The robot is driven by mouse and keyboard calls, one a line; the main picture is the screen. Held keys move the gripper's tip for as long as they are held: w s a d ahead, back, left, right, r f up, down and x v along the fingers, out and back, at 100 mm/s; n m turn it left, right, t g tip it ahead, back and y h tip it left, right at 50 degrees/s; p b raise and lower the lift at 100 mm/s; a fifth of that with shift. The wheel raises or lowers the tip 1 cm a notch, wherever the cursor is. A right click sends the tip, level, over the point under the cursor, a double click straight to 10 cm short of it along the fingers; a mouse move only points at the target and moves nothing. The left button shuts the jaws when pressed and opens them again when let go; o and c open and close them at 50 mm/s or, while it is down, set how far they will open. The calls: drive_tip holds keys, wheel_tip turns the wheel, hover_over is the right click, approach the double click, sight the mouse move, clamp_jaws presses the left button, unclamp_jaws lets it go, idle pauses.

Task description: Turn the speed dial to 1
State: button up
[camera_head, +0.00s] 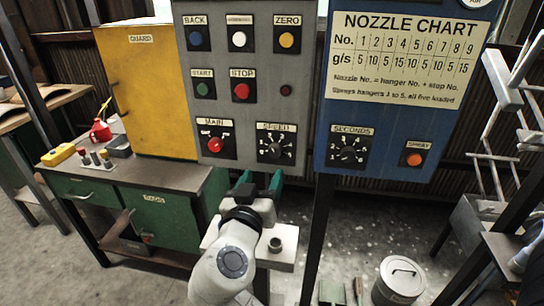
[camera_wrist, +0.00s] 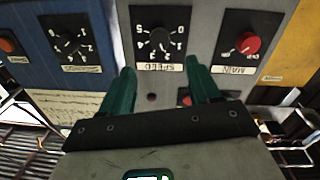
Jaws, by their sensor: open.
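The speed dial (camera_head: 276,148) is a black round knob on a black plate with white numbers, low on the grey panel. In the wrist view the speed dial (camera_wrist: 160,40) appears upside down, just beyond my fingertips and roughly centred between them. Its pointer is too small to read with certainty. My gripper (camera_head: 252,184) is open and empty, with green fingers, below the dial in the head view. In the wrist view the fingers of my gripper (camera_wrist: 162,66) are spread wide and look apart from the knob.
Left of the dial is the red main switch (camera_head: 215,145); above it is the red stop button (camera_head: 241,91). The blue panel with the seconds dial (camera_head: 348,153) stands to the right. A small cup (camera_head: 276,244) sits below, near my arm. A yellow guard box (camera_head: 150,90) is at left.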

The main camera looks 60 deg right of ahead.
sight(274, 153)
drive_tip(key=p+x, duration=0.1)
drive_tip(key=x, duration=0.8)
drive_tip(key=shift+p, duration=0.3)
drive_tip(key=c, duration=1)
